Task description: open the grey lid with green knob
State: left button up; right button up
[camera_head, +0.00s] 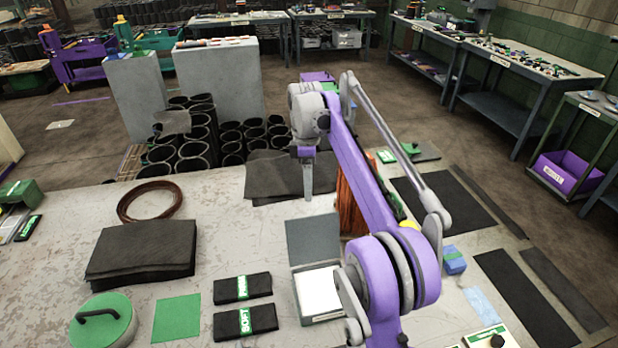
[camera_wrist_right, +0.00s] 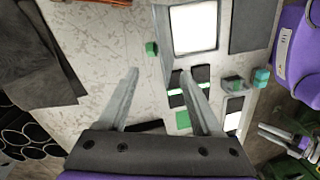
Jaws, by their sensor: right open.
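The grey lid (camera_head: 313,240) stands raised along the far edge of a box with a bright white inside (camera_head: 318,290). In the right wrist view the white inside (camera_wrist_right: 193,28) shows too, and the green knob (camera_wrist_right: 151,48) sticks out beside the lid, which is seen nearly edge-on. The knob is hidden in the head view. My right gripper (camera_head: 307,178) hangs above the table beyond the lid, fingers down. In the right wrist view its two fingers (camera_wrist_right: 159,72) are apart with nothing between them, and the knob lies past the tips.
Two black packets (camera_head: 243,305) lie left of the box. A green round lid with a dark handle (camera_head: 102,322), a green square (camera_head: 176,318), stacked dark sheets (camera_head: 145,250) and a brown coil (camera_head: 150,201) lie further left. A blue block (camera_head: 454,260) lies to the right.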

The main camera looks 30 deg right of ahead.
aim_at(313, 237)
jog(key=shift+d+r, duration=0.15)
jog(key=shift+r, duration=0.5)
jog(key=shift+c, duration=1.3)
jog(key=shift+w+d+f+m, duration=0.1)
jog(key=shift+w+f+m, duration=0.25)
jog(key=shift+m, duration=0.45)
jog(key=c, duration=0.5)
jog(key=w+f+m, duration=0.1)
jog(key=m, duration=0.2)
jog(key=w+f+m+t, duration=0.1)
jog(key=m, duration=0.2)
jog(key=w+d+f+m, duration=0.1)
jog(key=m, duration=0.3)
jog(key=shift+w, duration=0.35)
grip_shut()
notch_tip(313, 237, down, 10)
jog(key=s+m, duration=0.2)
jog(key=m, duration=0.1)
jog(key=shift+s+a+r+t+b, duration=0.2)
jog(key=shift+t+b, duration=0.1)
jog(key=shift+b, duration=0.1)
